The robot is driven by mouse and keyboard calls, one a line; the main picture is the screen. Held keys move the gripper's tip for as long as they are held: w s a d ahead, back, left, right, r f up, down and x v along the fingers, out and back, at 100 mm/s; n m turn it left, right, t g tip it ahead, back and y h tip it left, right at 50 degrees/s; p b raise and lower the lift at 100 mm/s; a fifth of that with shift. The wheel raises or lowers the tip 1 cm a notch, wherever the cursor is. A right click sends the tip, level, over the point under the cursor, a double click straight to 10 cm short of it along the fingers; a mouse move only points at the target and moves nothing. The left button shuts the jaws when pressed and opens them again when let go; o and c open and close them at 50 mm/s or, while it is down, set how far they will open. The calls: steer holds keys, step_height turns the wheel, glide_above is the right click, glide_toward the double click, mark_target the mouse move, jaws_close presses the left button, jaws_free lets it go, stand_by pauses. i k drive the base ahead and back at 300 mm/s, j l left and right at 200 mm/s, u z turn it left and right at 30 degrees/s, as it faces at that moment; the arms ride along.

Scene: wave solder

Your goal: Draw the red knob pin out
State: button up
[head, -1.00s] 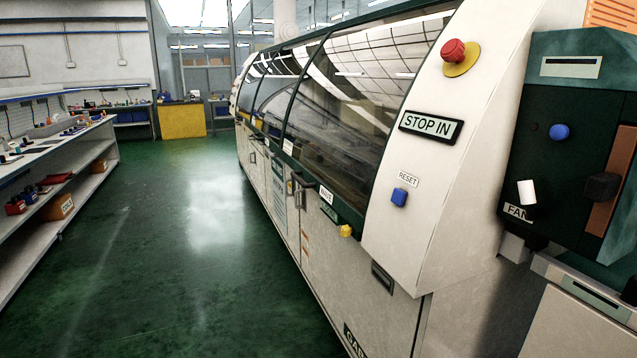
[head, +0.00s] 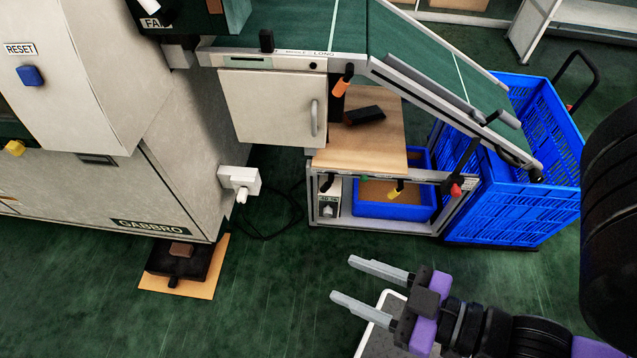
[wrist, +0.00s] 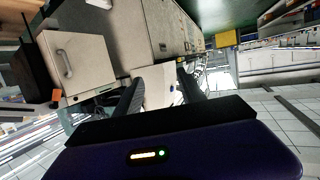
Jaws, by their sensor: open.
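The red knob pin (head: 456,190) is small and sits at the right end of the front rail of the conveyor's end frame, by the blue crate. My gripper (head: 342,278) is open and empty, low over the green floor, in front of and left of the red knob and apart from it. Its two grey fingers point left in the head view. In the wrist view my open gripper (wrist: 158,95) faces the white machine and cabinet. I cannot make out the red knob there.
Yellow (head: 396,190) and orange (head: 342,85) handles are on the same frame. A large blue crate (head: 520,215) stands right of it, with a small blue bin (head: 392,211) below the wooden shelf (head: 350,150). A white socket box (head: 239,179) has a trailing cable. The floor in front is open.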

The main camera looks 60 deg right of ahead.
mark_target(455, 191)
steer(key=z, duration=1.65)
steer(key=k+l, duration=0.2)
steer(key=k, duration=0.15)
steer(key=k+l+z, duration=0.1)
steer(key=k+l, duration=0.1)
steer(key=k, duration=0.1)
